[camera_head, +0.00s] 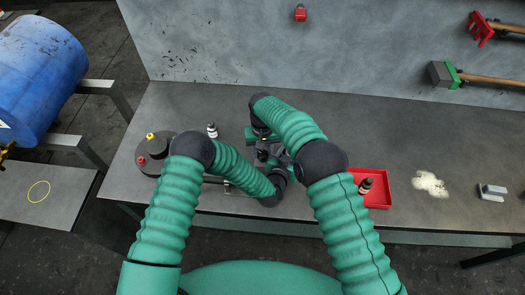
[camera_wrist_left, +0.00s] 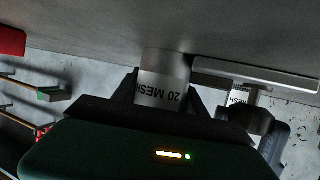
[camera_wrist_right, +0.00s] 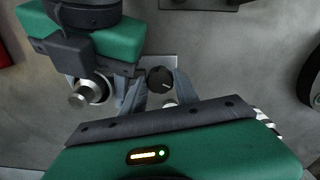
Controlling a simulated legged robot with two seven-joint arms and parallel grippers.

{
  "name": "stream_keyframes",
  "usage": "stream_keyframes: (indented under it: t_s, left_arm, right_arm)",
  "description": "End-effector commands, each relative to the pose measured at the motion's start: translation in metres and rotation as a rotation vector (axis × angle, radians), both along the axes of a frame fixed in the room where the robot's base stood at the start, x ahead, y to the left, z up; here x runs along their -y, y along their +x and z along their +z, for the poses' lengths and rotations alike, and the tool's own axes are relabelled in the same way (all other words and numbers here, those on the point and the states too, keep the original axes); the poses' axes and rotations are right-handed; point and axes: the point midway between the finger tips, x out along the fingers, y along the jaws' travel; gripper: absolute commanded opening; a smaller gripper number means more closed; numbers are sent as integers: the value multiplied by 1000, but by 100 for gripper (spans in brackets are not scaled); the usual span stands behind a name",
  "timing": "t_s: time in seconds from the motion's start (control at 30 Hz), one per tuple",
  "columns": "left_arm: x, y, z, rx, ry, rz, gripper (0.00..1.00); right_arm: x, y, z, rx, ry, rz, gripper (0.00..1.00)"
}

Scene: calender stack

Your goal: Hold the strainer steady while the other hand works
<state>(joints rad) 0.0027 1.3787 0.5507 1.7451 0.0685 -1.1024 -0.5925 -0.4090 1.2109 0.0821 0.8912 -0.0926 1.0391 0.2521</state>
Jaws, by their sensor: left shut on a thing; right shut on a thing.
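The strainer, a grey metal cylinder marked "20 MESH" (camera_wrist_left: 162,82), sits between the fingers of my left gripper (camera_wrist_left: 165,98), shut on it. The left gripper with this cylinder also shows at the upper left of the right wrist view (camera_wrist_right: 88,90). My right gripper (camera_wrist_right: 158,95) is shut on a dark round cap (camera_wrist_right: 160,79) with a light slot. In the head view the right gripper (camera_head: 263,150) points towards me, and arms hide most of the work.
A grey bench (camera_head: 330,125) carries a round dark base (camera_head: 150,158) with red and yellow knobs, a small bottle (camera_head: 212,130) and a red tray (camera_head: 375,195) holding a dark bottle. A pale powder patch (camera_head: 430,184) and grey block (camera_head: 492,192) lie right.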

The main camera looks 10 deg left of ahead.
Motion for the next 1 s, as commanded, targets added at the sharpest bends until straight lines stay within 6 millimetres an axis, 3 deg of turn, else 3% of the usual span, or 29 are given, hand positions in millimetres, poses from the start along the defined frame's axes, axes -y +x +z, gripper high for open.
stream_keyframes:
  t_s: [0.23, 0.27, 0.3, 0.67, 0.77, 1.0]
  left_arm:
    - [1, -2, -2, -6, -3, -3, 0]
    - [1, -2, -2, -6, -3, -3, 0]
    - [1, -2, -2, -6, -3, -3, 0]
    - [1, -1, -1, -4, -3, -1, 0]
    - [0, 0, -1, -4, -2, 0, 0]
    - [0, 0, -1, -2, -1, 1, 0]
  right_arm:
    - [-1, 3, 3, 8, 4, 1, 0]
    - [-1, 3, 3, 8, 5, 1, 40]
    - [-1, 2, 3, 8, 4, 1, 45]
    - [-1, 1, 6, 3, 2, 2, 45]
    - [-1, 2, 23, 5, 3, 2, 45]
    - [-2, 3, 85, 6, 4, 2, 45]
